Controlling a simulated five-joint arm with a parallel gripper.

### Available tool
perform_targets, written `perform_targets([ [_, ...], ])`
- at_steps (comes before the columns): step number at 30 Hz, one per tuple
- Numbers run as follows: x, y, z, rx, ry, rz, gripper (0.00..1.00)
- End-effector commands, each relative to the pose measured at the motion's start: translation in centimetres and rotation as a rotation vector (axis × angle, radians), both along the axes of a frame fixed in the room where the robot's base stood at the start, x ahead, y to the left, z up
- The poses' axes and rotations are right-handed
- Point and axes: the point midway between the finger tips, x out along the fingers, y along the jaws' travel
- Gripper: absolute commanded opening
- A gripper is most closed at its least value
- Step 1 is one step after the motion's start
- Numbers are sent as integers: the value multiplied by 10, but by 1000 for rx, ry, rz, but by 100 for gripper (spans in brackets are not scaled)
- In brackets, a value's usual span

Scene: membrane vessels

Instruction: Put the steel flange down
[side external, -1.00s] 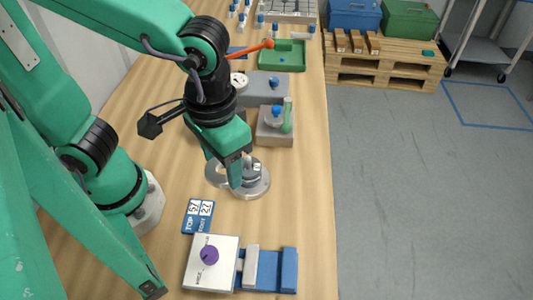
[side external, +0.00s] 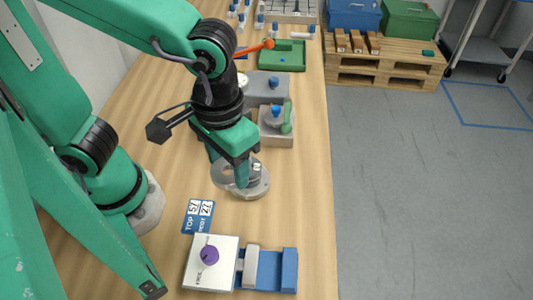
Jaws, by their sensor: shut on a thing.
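The steel flange (side external: 219,172) is a grey metal ring at the middle of the wooden table. My gripper (side external: 245,178) points down and is shut on it, with one finger in front of the ring. Next to it, and partly overlapped by the flange and finger, is a round grey metal piece (side external: 262,186) on the table. I cannot tell whether the flange touches it or the table.
In front are a blue card with numbers (side external: 198,216), a white box with a purple knob (side external: 209,256) and a blue fixture (side external: 280,270). Behind are a grey block with a blue knob and green handle (side external: 276,140) and a green tray (side external: 282,56). The table's right edge is close.

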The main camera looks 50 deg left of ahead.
Motion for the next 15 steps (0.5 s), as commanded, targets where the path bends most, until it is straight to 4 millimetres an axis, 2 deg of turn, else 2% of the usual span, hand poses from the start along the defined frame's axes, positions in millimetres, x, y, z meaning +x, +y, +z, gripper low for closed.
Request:
perform_targets([
  [9, 13, -7, -59, 5, 3, 181, 24],
  [15, 17, -7, -88, 3, 2, 279, 24],
])
